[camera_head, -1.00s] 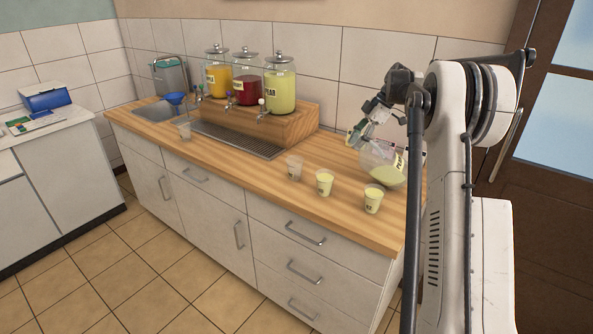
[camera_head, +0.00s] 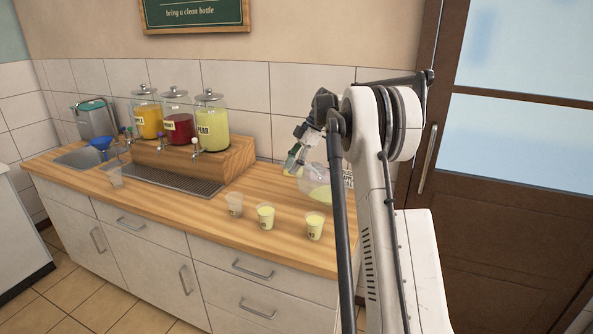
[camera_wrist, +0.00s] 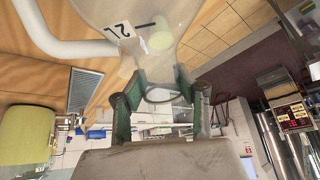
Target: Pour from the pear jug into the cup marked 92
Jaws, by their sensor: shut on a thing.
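My gripper (camera_head: 297,160) is shut on the clear pear jug (camera_head: 313,178), which holds pale yellow-green liquid low in its body. The jug is above the right end of the counter, partly hidden behind my arm. In the wrist view the green-sided fingers (camera_wrist: 160,95) close on the narrow part of the jug (camera_wrist: 105,15), which bears a "2L" mark. The cup that seems to be marked 92 (camera_head: 315,228) stands upright on the counter, just in front of the jug, with pale yellow contents. I see no stream of liquid.
A similar filled cup (camera_head: 265,217) and an emptier cup (camera_head: 234,205) stand to its left. Dispensers of yellow, red and pear (camera_head: 211,122) drink stand on a wooden stand (camera_head: 225,160) over a drip grate. A clear cup (camera_head: 116,178) and blue funnel (camera_head: 99,143) are near the sink.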

